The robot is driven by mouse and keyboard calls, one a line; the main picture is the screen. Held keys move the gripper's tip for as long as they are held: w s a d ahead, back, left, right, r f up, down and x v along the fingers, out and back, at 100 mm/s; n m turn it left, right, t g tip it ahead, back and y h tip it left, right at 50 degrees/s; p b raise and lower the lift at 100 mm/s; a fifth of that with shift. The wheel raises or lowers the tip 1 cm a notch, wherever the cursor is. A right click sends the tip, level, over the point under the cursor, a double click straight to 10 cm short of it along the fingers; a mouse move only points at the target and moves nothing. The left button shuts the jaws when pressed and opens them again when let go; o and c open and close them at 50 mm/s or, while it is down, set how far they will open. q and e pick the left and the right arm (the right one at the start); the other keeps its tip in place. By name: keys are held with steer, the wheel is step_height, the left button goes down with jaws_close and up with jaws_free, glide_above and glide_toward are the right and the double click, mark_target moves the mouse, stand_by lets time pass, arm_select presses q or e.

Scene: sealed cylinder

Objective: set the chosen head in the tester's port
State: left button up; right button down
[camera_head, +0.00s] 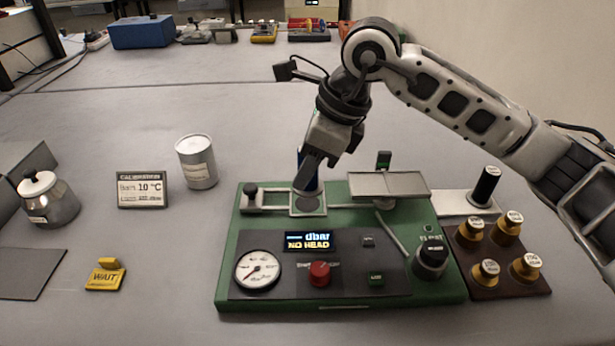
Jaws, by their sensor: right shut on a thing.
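The green tester (340,292) stands in the middle of the table. Its display (308,241) reads "dbar" and "NO HEAD". The port area is a pale square plate (308,206) at its back left. My right gripper (307,185) points down just over that plate, shut on a mostly hidden thing with a dark blue side, seemingly a head; I cannot tell whether it touches the port. Several brass heads with white labelled tops, such as one head (485,273), stand on a brown tray (503,291) at the right. My left gripper is not in view.
A black cylinder (487,185) stands on a pale plate at the right. A white can (196,161), a calibration sign (142,189), a metal jar (47,199) and a yellow WAIT block (106,274) stand at the left. A gauge (257,270) and red button (320,273) sit on the tester.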

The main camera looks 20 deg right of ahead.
steer(key=shift+w+d+f, duration=0.25)
steer(key=shift+w+f, duration=0.45)
steer(key=shift+f, duration=0.1)
steer(key=shift+w+f, duration=0.2)
steer(key=shift+f, duration=1.7)
steer(key=c, duration=1.1)
jaws_free()
steer(key=shift+r+p, duration=0.2)
steer(key=shift+p, duration=0.15)
steer(key=b+v, duration=0.1)
steer(key=v, duration=1.1)
steer(key=shift+f, duration=0.1)
